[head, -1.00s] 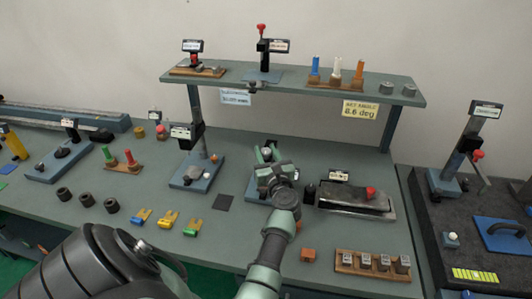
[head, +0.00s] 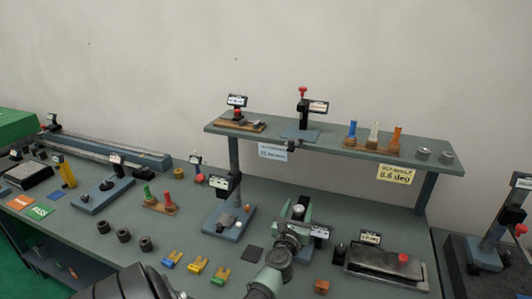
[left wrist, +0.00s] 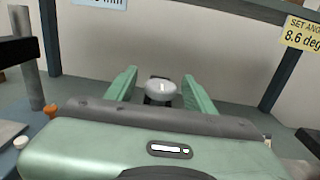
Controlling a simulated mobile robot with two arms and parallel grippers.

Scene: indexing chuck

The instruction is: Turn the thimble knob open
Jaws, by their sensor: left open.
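A pale grey rounded knob (left wrist: 160,88), which looks like the thimble knob, stands between my left gripper's fingers in the left wrist view. It also shows as a small light spot in the head view (head: 298,211). My left gripper (head: 296,206) is open around it, with one green finger on each side. In the left wrist view the gripper (left wrist: 161,85) shows gaps between both fingers and the knob. The body behind the knob is dark and mostly hidden by my gripper. My right gripper is not in view.
A raised shelf (head: 335,145) stands behind my left gripper. A post stand (head: 228,218) is close on its left, and a grey block fixture (head: 385,263) with a red knob on its right. Coloured clips (head: 197,265) and dark rings (head: 124,235) lie at the front left.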

